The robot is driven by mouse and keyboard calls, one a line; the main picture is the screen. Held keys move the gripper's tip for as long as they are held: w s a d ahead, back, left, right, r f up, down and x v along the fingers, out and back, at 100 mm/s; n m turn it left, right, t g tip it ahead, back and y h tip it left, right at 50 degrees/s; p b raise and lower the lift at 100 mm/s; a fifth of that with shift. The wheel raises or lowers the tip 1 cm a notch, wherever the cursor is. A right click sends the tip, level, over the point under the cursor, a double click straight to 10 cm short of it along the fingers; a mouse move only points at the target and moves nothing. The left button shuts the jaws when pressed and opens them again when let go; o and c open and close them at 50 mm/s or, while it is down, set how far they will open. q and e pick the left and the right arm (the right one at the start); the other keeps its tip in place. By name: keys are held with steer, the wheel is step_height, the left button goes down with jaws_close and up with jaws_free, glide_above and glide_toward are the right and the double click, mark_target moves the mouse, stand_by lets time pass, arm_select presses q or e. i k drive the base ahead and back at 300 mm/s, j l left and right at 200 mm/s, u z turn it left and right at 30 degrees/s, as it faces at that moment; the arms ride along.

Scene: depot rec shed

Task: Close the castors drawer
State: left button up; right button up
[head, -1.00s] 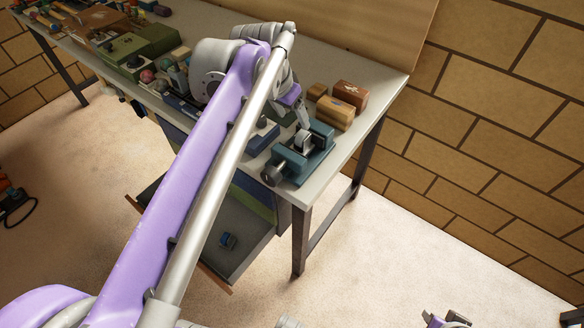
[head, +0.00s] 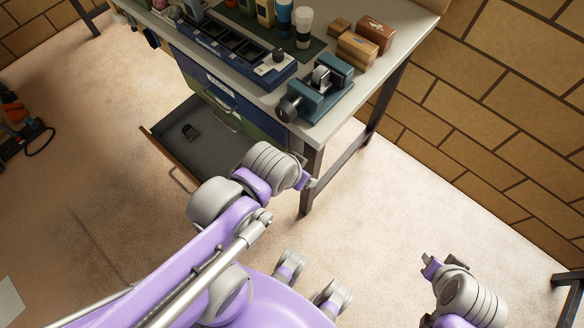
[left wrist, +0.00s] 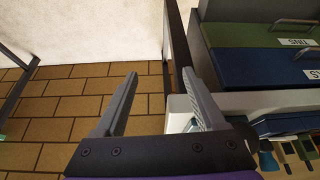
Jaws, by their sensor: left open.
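The open drawer (head: 225,140) sticks out low from the cabinet under the workbench in the head view. Its wooden front (head: 168,160) with a bar handle (head: 183,181) faces lower left. A small dark object (head: 189,131) lies in its grey interior. No label on it is readable. My left gripper (head: 311,182) is right of the drawer, near the bench leg, apart from the drawer front. In the left wrist view its fingers (left wrist: 158,105) are spread with nothing between them. My right gripper (head: 432,264) is over the floor at lower right, its fingers too small to judge.
Closed blue (left wrist: 260,65) and green (left wrist: 250,32) labelled drawers show in the left wrist view. The bench leg (head: 312,180) stands beside my left gripper. A teal vise (head: 318,92) sits at the bench corner.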

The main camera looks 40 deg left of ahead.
mark_target(217, 150)
steer(key=u, duration=0.45)
steer(key=k+j+u, duration=0.1)
steer(key=u, duration=0.3)
steer(key=j+u, duration=0.1)
steer(key=u, duration=0.35)
steer(key=k+j+u, duration=0.1)
steer(key=u, duration=0.35)
steer(key=j+u, duration=0.1)
steer(key=u, duration=0.35)
steer(key=i+l+z, duration=0.2)
steer(key=l+z, duration=0.2)
steer(key=l, duration=0.15)
